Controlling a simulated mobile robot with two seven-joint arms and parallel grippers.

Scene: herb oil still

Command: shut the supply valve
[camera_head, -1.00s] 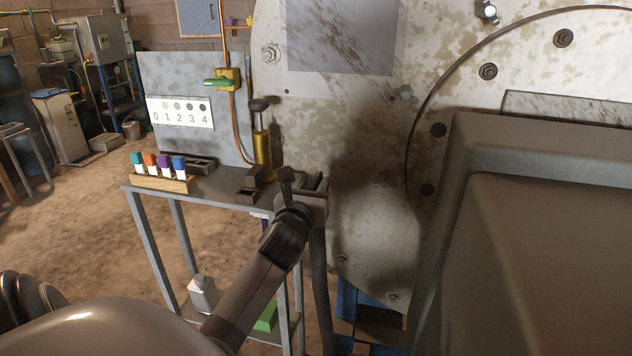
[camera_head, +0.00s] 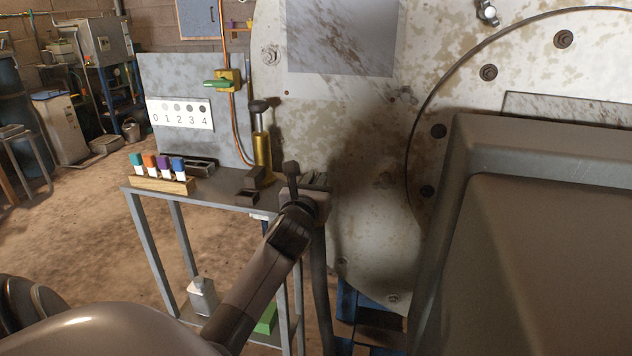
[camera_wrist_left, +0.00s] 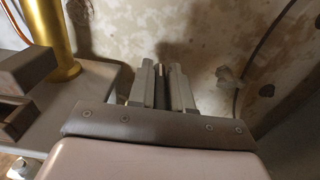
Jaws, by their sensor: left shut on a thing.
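A valve with a green lever (camera_head: 217,84) sits on a yellow body on the copper pipe at the grey back panel. Its lever lies roughly level, across the upright pipe. My left gripper (camera_head: 318,181) is at the right end of the narrow bench, below and right of the valve and apart from it. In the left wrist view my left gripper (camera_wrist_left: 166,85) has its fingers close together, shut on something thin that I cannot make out. The valve is not in the wrist view. My right gripper is not in view.
A brass cylinder (camera_head: 262,150) with a dark top stands on the bench (camera_head: 222,194), left of my gripper. Several coloured-cap vials stand in a wooden rack (camera_head: 160,184). A numbered grey-scale card (camera_head: 180,113) is on the panel. A large stained metal vessel (camera_head: 345,130) rises close on the right.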

